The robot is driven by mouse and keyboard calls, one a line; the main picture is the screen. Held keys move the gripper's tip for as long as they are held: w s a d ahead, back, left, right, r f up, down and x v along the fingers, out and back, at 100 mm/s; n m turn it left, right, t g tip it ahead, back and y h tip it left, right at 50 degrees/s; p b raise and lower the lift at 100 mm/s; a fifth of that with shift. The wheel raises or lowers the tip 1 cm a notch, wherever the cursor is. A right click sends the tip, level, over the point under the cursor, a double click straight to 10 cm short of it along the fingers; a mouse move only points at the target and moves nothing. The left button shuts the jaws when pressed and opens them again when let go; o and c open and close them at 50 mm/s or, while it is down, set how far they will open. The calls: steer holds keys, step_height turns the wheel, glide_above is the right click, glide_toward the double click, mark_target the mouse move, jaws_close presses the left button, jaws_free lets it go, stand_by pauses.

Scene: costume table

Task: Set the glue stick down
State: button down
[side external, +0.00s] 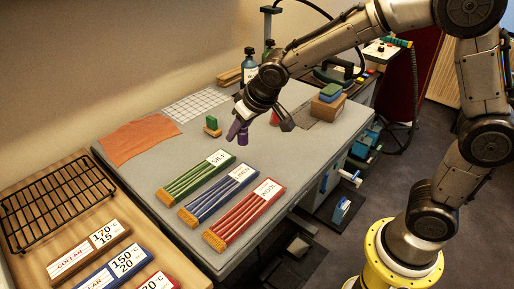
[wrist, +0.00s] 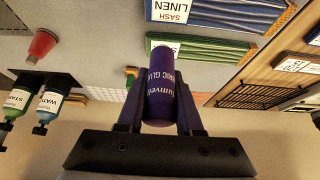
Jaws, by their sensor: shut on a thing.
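The glue stick is a purple tube with white lettering. In the wrist view the glue stick (wrist: 160,85) sits between the two fingers of my gripper (wrist: 160,120), which is shut on it. In the side external view my gripper (side external: 262,118) is over the grey table, and the glue stick (side external: 238,131) shows at its lower left. I cannot tell whether its lower end touches the table. Part of the tube is hidden by the fingers.
Green (side external: 197,176), blue (side external: 218,195) and red (side external: 243,213) labelled bundles lie in front. An orange cloth (side external: 140,140), a white grid sheet (side external: 203,101) and small green and orange blocks (side external: 212,125) are nearby. Bottles (side external: 249,70) stand behind. A wire rack (side external: 58,200) is at left.

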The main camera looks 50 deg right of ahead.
steer(key=s+d+r+m+h, duration=0.1)
steer(key=s+d+r+m, duration=0.15)
steer(key=s+d, duration=0.8)
steer(key=w+f, duration=0.3)
steer(key=w, duration=0.1)
steer(key=w+f, duration=0.3)
steer(key=w, duration=0.1)
steer(key=w+d+f, duration=0.1)
steer(key=w+f, duration=0.2)
steer(key=w, duration=0.1)
steer(key=shift+w+d+f, duration=0.1)
steer(key=shift+w+f, duration=0.05)
steer(key=shift+w, duration=0.2)
steer(key=shift+w+f, duration=0.2)
steer(key=shift+f, duration=0.1)
steer(key=shift+w+f, duration=0.2)
steer(key=shift+f, duration=1.55)
steer(key=shift+f, duration=0.1)
steer(key=c, duration=0.6)
jaws_free()
steer(key=shift+o, duration=0.2)
